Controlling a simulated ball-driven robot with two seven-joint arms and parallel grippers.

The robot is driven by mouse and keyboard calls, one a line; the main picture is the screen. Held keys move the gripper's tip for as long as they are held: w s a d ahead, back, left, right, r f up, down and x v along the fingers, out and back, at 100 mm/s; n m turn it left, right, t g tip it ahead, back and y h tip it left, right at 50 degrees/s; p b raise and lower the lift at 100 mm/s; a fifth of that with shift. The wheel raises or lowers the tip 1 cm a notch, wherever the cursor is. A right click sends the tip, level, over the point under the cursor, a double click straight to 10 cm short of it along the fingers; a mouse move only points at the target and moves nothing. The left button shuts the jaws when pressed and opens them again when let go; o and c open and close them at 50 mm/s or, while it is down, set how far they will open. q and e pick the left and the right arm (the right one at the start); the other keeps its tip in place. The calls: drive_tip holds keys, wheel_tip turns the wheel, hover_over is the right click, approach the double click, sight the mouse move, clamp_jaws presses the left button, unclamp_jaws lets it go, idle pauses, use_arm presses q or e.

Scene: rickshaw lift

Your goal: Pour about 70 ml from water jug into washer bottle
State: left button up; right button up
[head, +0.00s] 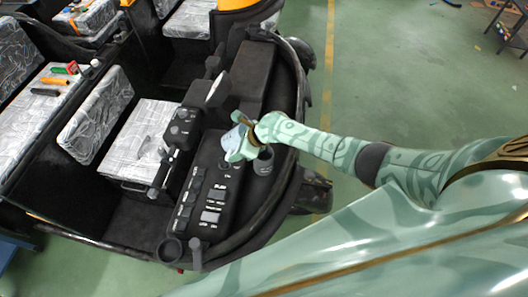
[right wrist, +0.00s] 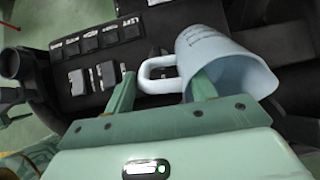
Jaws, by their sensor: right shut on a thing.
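The light blue water jug (head: 235,142) is over the black dashboard, partly hidden by my right gripper (head: 243,143). In the right wrist view the jug (right wrist: 228,62) has faint markings and a loop handle. My right gripper (right wrist: 162,92) is shut on the jug, with the handle between its fingers. One finger overlaps the jug's wall; I cannot tell whether it is inside the mouth. The jug looks tilted in that view, and no water shows. I cannot pick out the washer bottle for certain. My left gripper is not in view.
The dashboard (head: 205,195) carries switches and a dark round cup-like part (head: 263,161) close beside the jug. A steering column with a mirror-like disc (head: 217,90) stands behind. Tools, including a screwdriver (head: 54,81), lie on a seat at left.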

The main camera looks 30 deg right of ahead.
drive_tip(key=shift+s+d+f+t+y, duration=0.2)
drive_tip(key=shift+f+t+y, duration=0.15)
drive_tip(key=shift+t+y, duration=0.15)
drive_tip(key=shift+f+y+b, duration=0.3)
drive_tip(key=shift+b, duration=0.1)
drive_tip(key=t+y+b, duration=0.1)
drive_tip(key=b, duration=0.4)
drive_tip(key=f+t+y+b, duration=0.1)
drive_tip(key=b, duration=0.4)
drive_tip(key=shift+s+d+f+t+b, duration=0.1)
drive_tip(key=shift+s+d+t+b, duration=0.2)
drive_tip(key=shift+s+d+b, duration=0.05)
drive_tip(key=shift+s+d+r+t+y+b, duration=0.25)
drive_tip(key=shift+t+y+b, duration=0.3)
drive_tip(key=shift+b, duration=1.55)
drive_tip(key=shift+s+d+r+t+y+b, duration=0.1)
drive_tip(key=shift+s+d+t+y+b, duration=0.4)
drive_tip(key=shift+b, duration=1.55)
drive_tip(key=shift+w+a+r+y+b, duration=0.1)
drive_tip(key=shift+w+a+y+b, duration=0.2)
drive_tip(key=shift+b, duration=0.5)
